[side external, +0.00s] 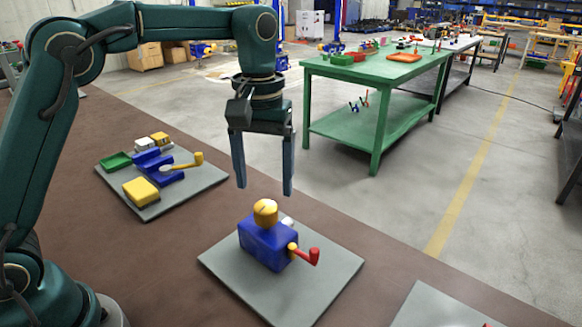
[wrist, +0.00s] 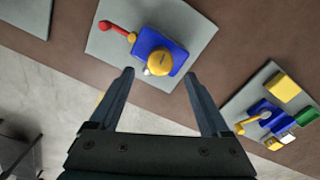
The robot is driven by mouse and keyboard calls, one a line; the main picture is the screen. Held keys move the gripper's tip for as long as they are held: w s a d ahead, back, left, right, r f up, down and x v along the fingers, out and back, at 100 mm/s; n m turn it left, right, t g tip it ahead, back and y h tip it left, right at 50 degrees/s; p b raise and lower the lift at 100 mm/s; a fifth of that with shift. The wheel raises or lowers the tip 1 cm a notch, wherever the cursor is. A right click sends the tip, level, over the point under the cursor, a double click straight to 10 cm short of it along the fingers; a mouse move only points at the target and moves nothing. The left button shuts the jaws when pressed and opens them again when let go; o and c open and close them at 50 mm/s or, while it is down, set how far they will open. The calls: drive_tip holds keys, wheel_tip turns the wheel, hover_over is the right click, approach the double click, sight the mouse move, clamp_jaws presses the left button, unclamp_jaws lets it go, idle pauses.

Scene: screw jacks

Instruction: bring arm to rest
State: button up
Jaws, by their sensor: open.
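My gripper (side external: 262,178) is open and empty, its two fingers pointing down above the near screw jack. It also shows open in the wrist view (wrist: 160,82), with the jack beyond the fingertips. The near screw jack has a blue body (side external: 266,243), a yellow round top (side external: 265,212) with a pale mark, and a crank with a red handle (side external: 309,256) on its right side. It stands upright on a grey plate (side external: 330,270). A gap shows between the fingertips and the yellow top.
A second grey plate (side external: 200,186) to the left holds a blue jack with a yellow crank (side external: 189,163), a yellow block (side external: 141,192) and a green tray (side external: 116,161). A third plate (side external: 430,308) is cut off at lower right. A green workbench (side external: 345,125) stands behind on the floor.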

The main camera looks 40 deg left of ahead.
drive_tip(key=shift+r, duration=0.15)
drive_tip(key=s+a+r+t, duration=0.2)
drive_tip(key=s+r+t, duration=0.1)
drive_tip(key=s+r, duration=0.45)
drive_tip(key=s+a+f+m+t, duration=0.1)
drive_tip(key=s+f+m+t, duration=0.1)
drive_tip(key=s+f+m, duration=0.3)
drive_tip(key=s+f, duration=0.2)
drive_tip(key=s, duration=0.1)
drive_tip(key=shift+s+f+t, duration=0.2)
drive_tip(key=shift+s+t, duration=0.1)
drive_tip(key=shift+s, duration=0.05)
